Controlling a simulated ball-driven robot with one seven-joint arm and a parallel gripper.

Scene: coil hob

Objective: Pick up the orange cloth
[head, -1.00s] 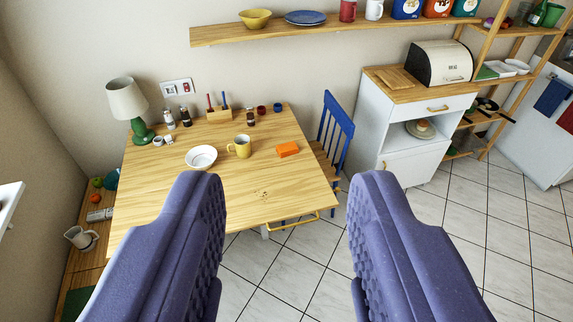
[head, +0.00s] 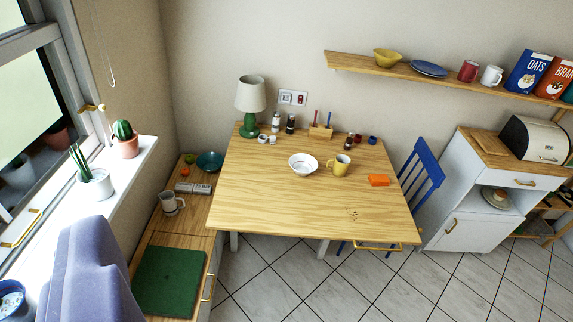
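The orange cloth (head: 378,180) looks like a small folded block. It lies on the right part of the wooden table (head: 290,205), near its right edge. My gripper (head: 88,265) shows only as one purple finger at the lower left of the view. That finger is far from the cloth, in front of the window side. The other finger is out of view, so the opening between them cannot be seen. Nothing covers the cloth.
A yellow mug (head: 340,166) and white bowl (head: 303,164) stand left of the cloth. A blue chair (head: 424,172) is at the table's right. A green lamp (head: 249,110) stands at the back left. The windowsill (head: 120,165) holds potted plants. The table's front is mostly clear.

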